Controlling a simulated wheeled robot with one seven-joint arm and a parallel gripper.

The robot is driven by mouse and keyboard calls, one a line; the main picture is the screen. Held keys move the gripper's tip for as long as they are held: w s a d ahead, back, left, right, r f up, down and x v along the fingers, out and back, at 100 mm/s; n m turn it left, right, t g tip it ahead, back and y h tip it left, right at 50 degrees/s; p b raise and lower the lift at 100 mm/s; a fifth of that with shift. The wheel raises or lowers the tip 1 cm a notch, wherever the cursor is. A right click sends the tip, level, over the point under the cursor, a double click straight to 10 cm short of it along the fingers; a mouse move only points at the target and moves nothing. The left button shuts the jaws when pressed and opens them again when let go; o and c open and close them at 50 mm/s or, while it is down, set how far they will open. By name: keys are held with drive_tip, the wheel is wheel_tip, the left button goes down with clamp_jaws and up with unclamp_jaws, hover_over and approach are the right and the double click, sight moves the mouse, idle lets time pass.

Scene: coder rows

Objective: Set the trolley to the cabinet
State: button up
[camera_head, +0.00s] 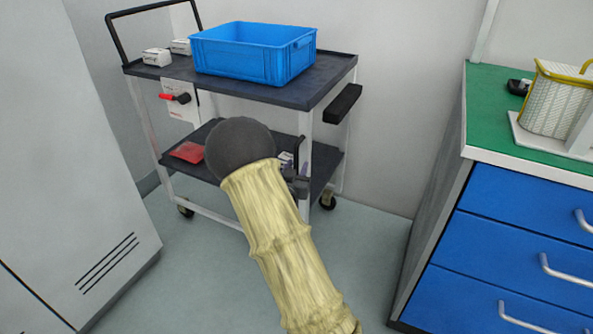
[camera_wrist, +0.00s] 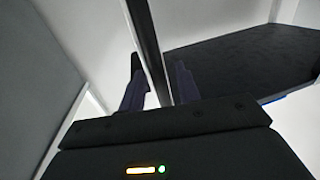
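The trolley (camera_head: 230,87) stands against the back wall in the head view, with dark shelves, pale posts and a black push handle (camera_head: 118,38) at its left. My gripper (camera_head: 297,183) is near its front right post, partly hidden behind my wrist. In the wrist view the two fingers (camera_wrist: 160,85) are apart, with an upright dark bar (camera_wrist: 147,45) running between them. I cannot tell which trolley part the bar is, or whether the fingers touch it. A tall grey cabinet (camera_head: 60,150) stands at the left, and a blue-drawer cabinet (camera_head: 500,235) with a green top stands at the right.
A blue crate (camera_head: 245,58) and small white boxes (camera_head: 156,57) sit on the trolley's top shelf. A red item (camera_head: 188,152) lies on the lower shelf. A white mesh basket (camera_head: 552,100) stands on the green top. Floor (camera_head: 375,235) is clear between trolley and drawers.

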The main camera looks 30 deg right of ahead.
clamp_jaws()
drive_tip(key=shift+w, duration=0.1)
idle(0.3)
